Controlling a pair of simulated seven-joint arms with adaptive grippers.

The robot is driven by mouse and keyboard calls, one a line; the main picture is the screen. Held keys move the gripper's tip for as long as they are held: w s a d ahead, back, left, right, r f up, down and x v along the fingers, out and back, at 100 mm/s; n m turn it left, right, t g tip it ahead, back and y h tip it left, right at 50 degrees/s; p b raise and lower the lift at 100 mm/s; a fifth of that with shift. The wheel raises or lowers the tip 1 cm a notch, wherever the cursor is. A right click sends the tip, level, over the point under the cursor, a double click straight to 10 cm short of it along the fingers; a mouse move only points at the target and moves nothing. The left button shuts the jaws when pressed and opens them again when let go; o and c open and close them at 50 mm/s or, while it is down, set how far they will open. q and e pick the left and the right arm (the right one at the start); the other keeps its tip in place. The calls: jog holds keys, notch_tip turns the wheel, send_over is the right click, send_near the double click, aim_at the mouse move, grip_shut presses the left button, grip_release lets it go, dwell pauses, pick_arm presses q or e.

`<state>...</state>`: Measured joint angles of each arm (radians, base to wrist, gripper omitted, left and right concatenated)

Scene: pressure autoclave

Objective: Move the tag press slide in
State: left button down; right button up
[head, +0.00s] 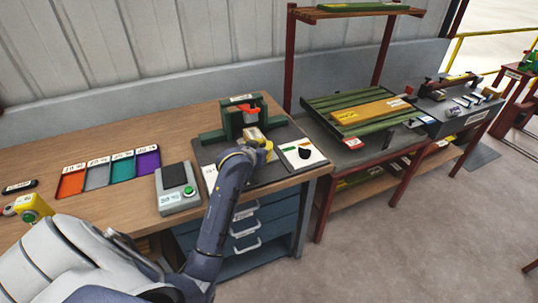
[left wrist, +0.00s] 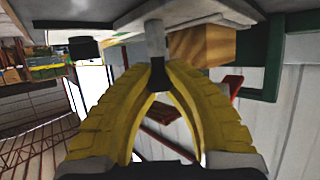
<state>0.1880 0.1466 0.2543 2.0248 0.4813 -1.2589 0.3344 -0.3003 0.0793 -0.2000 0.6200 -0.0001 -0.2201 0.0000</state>
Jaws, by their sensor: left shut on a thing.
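The tag press is a green frame (head: 225,130) with a red part (head: 248,112) in its opening, standing on a dark plate at the bench's right end. Its slide carries a wooden-coloured block (head: 254,134) in front of the frame. My left gripper (head: 266,148) is at the front of this block, partly hidden by its own wrist. In the left wrist view, its yellow fingers (left wrist: 158,72) are shut on a grey post (left wrist: 155,42). The block (left wrist: 203,45) and green frame (left wrist: 288,55) show beside the post. My right gripper is out of view.
A white panel with a black knob (head: 304,153) lies right of the press. A table with green slats (head: 345,103) stands further right.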

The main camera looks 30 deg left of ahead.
pick_arm(q)
jog(key=shift+w+a+r, duration=0.4)
jog(key=shift+a+r, duration=0.25)
jog(key=c, duration=1.6)
grip_release()
jog(key=o, duration=0.4)
jog(key=shift+f, duration=0.25)
jog(key=shift+s+d+r, duration=0.1)
jog(key=shift+s+d, duration=0.05)
jog(key=shift+s, duration=0.4)
jog(key=v, duration=1.1)
